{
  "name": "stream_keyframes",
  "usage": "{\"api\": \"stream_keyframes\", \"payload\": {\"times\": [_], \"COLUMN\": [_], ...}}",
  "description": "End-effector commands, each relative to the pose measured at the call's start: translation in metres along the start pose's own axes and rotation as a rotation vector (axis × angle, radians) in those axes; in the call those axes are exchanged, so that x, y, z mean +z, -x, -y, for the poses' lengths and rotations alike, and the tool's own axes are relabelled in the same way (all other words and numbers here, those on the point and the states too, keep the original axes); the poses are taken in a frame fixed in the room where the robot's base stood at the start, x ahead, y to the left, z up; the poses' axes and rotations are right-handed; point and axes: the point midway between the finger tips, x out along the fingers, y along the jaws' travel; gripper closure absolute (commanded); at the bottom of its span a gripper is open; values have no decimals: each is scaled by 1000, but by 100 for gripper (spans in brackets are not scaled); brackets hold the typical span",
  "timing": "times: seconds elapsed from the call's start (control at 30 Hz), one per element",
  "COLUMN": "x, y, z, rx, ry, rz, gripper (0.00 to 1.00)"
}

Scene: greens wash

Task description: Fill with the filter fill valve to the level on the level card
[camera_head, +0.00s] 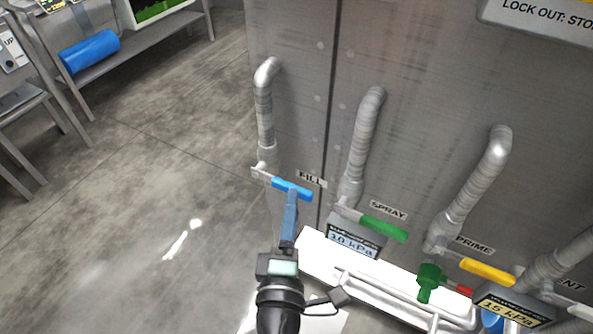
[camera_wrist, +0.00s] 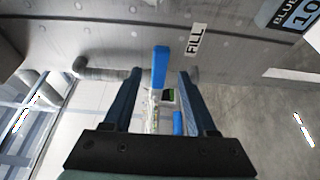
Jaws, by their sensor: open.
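The fill valve's blue handle (camera_head: 292,188) sits on the pipe at the left, beside the FILL label (camera_head: 311,179). My gripper (camera_head: 289,203) is at this handle in the head view. In the wrist view the blue handle (camera_wrist: 161,67) shows between the two open fingers of my gripper (camera_wrist: 160,75), at their tip end. I cannot tell whether a finger touches it. The FILL label (camera_wrist: 195,39) is just right of the handle there. I cannot make out a level card in either view.
To the right are the green SPRAY handle (camera_head: 384,228) and the yellow PRIME handle (camera_head: 487,271). A 10 kPa display (camera_head: 353,242) and a 15 kPa display (camera_head: 508,308) are below. A white rail (camera_head: 390,294) runs along the front. A rack with a blue roll (camera_head: 90,51) stands at upper left.

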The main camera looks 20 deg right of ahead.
Motion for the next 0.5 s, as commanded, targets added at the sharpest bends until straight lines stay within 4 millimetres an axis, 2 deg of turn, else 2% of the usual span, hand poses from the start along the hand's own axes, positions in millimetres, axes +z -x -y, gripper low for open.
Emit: {"api": "stream_keyframes", "payload": {"times": [0.03, 0.2, 0.4, 0.5], "x": [0, 0, 0, 0], "y": [-11, -43, -69, -76], "z": [-3, -2, -1, -1], "rx": [3, 1, 1, 1], "ry": [-2, -2, -2, -3], "rz": [1, 1, 1, 1], "gripper": [43, 43, 43, 43]}}
